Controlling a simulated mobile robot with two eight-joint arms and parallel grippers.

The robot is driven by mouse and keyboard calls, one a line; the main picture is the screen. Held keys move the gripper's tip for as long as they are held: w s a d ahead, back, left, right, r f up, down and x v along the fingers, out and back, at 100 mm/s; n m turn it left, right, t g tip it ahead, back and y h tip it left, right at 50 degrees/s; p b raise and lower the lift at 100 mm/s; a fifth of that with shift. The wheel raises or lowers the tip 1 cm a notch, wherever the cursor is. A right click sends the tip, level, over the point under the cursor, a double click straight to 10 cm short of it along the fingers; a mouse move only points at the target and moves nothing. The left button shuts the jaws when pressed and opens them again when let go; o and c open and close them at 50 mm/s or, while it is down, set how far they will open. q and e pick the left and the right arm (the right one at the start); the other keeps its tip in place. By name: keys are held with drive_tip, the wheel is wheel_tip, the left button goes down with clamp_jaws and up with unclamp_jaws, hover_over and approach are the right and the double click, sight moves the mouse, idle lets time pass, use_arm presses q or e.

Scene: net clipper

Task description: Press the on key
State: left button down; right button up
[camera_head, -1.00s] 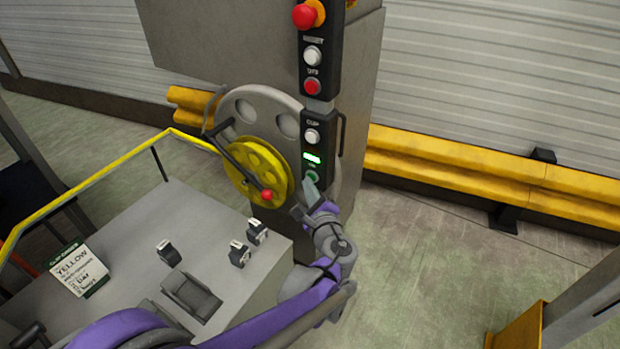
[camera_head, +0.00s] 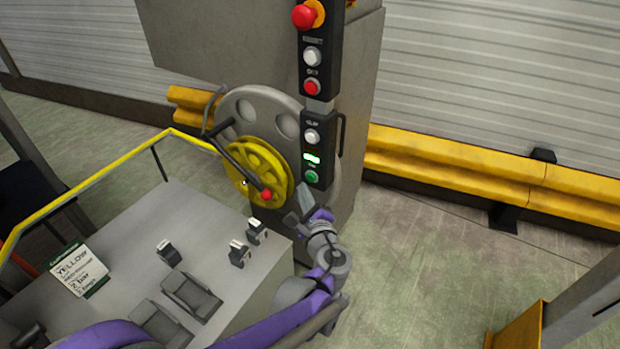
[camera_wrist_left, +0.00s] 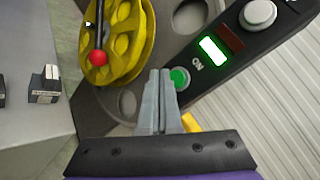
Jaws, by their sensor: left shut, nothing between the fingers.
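The on key is a round green button (camera_head: 312,177) at the lower end of the black control strip (camera_head: 323,150). It also shows in the left wrist view (camera_wrist_left: 180,78), beside the "ON" label. A small green display (camera_head: 311,158) is lit just above it. My left gripper (camera_head: 304,191) is shut and empty, with its tips just below the green button in the head view. In the left wrist view the shut fingers (camera_wrist_left: 160,75) end just left of the button and cover part of its edge. I cannot tell whether they touch it. My right gripper is not in view.
A white button (camera_head: 311,136), a red button (camera_head: 312,87) and a red mushroom button (camera_head: 304,16) sit higher up. A yellow wheel (camera_head: 255,168) with a red-knobbed crank is left of the strip. A grey bench (camera_head: 205,250) carries small black-and-white blocks and a sign reading "YELLOW".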

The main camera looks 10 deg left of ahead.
use_arm(q)
drive_tip(key=s, duration=0.1)
drive_tip(key=s+a, duration=0.1)
drive_tip(key=s, duration=0.2)
drive_tip(key=shift+a, duration=0.25)
idle(0.6)
